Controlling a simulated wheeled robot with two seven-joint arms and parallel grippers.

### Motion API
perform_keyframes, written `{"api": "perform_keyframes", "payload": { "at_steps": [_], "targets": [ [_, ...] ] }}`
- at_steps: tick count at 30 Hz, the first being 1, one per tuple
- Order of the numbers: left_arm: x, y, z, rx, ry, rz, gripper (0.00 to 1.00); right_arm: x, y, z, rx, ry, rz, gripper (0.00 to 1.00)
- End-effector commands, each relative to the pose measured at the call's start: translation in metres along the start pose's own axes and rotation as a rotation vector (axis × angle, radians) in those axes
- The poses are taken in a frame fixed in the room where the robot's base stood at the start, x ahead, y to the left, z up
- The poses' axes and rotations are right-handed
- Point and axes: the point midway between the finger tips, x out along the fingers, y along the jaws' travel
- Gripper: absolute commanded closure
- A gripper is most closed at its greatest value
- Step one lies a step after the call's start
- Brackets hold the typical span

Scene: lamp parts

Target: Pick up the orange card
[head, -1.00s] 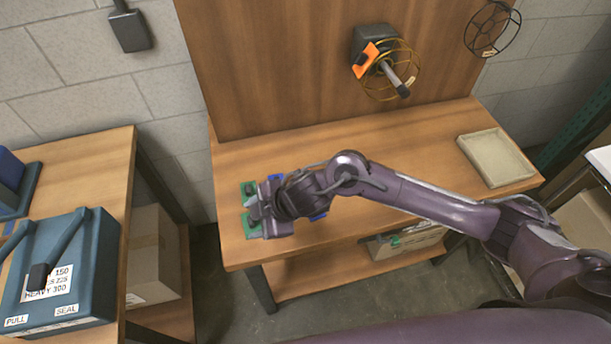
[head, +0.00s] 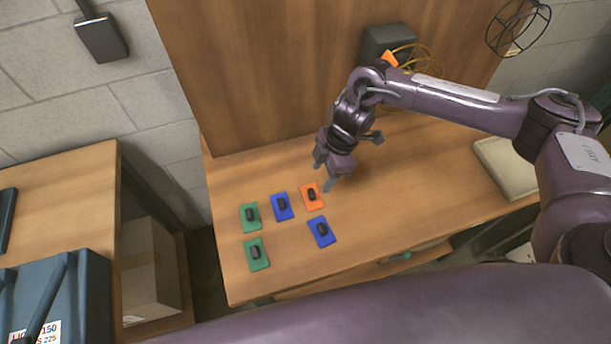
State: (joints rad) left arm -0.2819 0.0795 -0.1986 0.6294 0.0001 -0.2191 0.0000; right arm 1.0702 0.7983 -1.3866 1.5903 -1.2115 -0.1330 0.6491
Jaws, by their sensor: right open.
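An orange card (head: 314,204) with a dark knob lies on the wooden bench in the head view. It is at the right end of the back row of cards. My right gripper (head: 323,179) is open and empty, just behind and above the orange card, with its fingers pointing down. One fingertip is close to the card's right edge; I cannot tell whether it touches. My left gripper is not in view.
Blue cards (head: 276,201) (head: 322,240) and green cards (head: 243,209) (head: 256,264), each with a dark knob, lie near the orange one. A beige tray (head: 497,160) is at the bench's right. A teal box (head: 80,290) stands on the left table. The bench's front middle is clear.

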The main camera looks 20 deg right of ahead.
Motion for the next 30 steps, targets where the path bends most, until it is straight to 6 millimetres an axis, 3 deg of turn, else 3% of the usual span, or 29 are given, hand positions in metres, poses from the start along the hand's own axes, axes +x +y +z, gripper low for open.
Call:
{"api": "perform_keyframes", "payload": {
  "at_steps": [5,12,15,21,28,30],
  "targets": [
    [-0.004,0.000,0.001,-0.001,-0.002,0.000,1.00,0.012,-0.002,0.001,0.005,-0.003,-0.008,0.47],
    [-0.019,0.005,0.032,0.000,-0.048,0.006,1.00,0.038,-0.002,-0.003,0.004,-0.003,-0.007,0.47],
    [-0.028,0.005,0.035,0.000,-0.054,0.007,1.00,0.054,-0.002,-0.005,0.002,-0.004,-0.007,0.47],
    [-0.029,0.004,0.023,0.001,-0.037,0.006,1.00,0.076,-0.001,-0.004,0.003,-0.003,-0.004,0.47],
    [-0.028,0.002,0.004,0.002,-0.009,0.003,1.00,0.078,-0.001,-0.004,0.003,-0.003,-0.003,0.47],
    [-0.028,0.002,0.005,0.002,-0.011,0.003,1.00,0.078,-0.001,-0.004,0.003,-0.003,-0.003,0.56]
  ]
}}
